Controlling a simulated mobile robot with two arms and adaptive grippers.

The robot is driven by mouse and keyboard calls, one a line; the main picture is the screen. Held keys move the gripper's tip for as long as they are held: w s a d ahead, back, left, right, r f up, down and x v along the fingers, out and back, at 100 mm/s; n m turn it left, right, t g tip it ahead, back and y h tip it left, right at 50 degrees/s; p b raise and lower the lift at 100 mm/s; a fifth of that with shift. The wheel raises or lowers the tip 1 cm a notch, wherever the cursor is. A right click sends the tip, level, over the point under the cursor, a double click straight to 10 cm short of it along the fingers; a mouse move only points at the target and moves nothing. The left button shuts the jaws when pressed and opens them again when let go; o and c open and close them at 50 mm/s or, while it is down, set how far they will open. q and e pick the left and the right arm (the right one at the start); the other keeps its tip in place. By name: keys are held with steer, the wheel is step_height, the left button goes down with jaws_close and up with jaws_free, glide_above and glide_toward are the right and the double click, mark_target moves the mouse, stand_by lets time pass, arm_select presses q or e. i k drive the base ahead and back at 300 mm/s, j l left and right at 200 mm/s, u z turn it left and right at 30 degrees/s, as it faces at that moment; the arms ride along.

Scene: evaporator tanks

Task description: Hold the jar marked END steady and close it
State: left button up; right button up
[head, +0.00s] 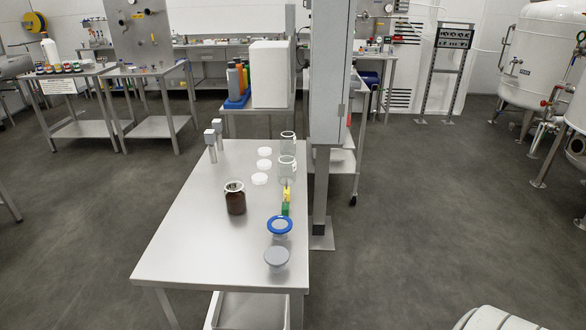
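No label reading END can be made out. Two clear glass jars, a far jar (288,142) and a nearer jar (286,170), stand upright near the right edge of the steel table (190,245) and look open. Three white round lids lie left of them: a far lid (265,152), a middle lid (264,165) and a near lid (260,179). A brown jar (236,203) with a pale rim stands mid-table. A small jar with a blue ring (280,225) and a grey-topped jar (277,257) stand nearer. Neither of my grippers is in view.
Small yellow (287,194) and green (285,209) items lie by the right edge. Two grey upright fittings (210,142) stand at the far left. A grey column (326,100) rises beside the table's right side. The table's left front is bare, and open floor surrounds it.

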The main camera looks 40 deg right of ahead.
mark_target(234, 192)
steer(key=z, duration=1.05)
steer(key=k, duration=0.65)
steer(key=u, duration=2.65)
steer(key=k+l, duration=0.1)
steer(key=l, duration=0.35)
steer(key=k+l, duration=0.1)
steer(key=l, duration=0.75)
steer(key=k+l, duration=0.15)
steer(key=l, duration=0.3)
steer(key=k+l, duration=0.1)
steer(key=l, duration=0.35)
steer(key=k+l, duration=0.1)
steer(key=l, duration=0.3)
